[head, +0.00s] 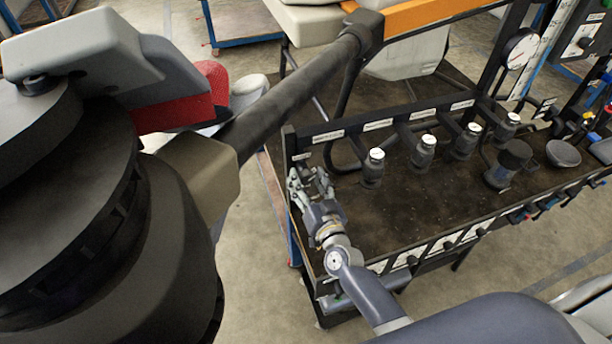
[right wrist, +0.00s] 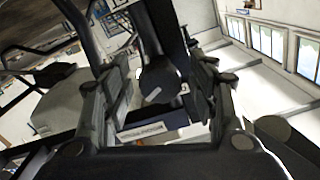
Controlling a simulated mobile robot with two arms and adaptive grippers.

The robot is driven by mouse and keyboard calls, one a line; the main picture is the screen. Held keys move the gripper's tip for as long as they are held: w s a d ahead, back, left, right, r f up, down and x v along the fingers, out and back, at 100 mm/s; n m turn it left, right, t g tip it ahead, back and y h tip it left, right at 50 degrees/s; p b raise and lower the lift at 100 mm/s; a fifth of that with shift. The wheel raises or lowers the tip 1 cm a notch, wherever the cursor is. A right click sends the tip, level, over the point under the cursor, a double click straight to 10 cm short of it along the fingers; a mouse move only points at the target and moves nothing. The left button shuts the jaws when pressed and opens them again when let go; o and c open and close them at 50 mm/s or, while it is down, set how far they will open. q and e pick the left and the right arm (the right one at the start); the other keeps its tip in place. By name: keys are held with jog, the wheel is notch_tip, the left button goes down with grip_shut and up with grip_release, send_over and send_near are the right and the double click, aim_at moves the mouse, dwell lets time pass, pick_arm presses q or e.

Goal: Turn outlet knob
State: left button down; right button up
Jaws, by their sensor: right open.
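The outlet knob (right wrist: 158,82) is a dark, rounded knob with a pale line on its face. In the right wrist view it lies between the two fingers of my right gripper (right wrist: 165,95), with gaps visible on both sides. The fingers are open, and I cannot tell whether the knob is fully inside their reach. A white label (right wrist: 143,131) sits below the knob. In the head view my right gripper (head: 311,181) is at the left end post of the black rack (head: 290,142), and the knob is not distinguishable there. My left gripper is not in view.
A dark cup (head: 511,160) and bowl (head: 563,153) are at right.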

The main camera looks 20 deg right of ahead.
jog(key=shift+w, duration=0.6)
jog(key=c, duration=1.1)
jog(key=shift+m, duration=0.3)
jog(key=m, duration=0.4)
jog(key=shift+m+b, duration=0.3)
jog(key=shift+b, duration=0.05)
jog(key=m+b, duration=0.1)
jog(key=m, duration=0.4)
jog(key=shift+a+r, duration=0.1)
jog(key=shift+r, duration=0.05)
jog(key=shift+m, duration=0.3)
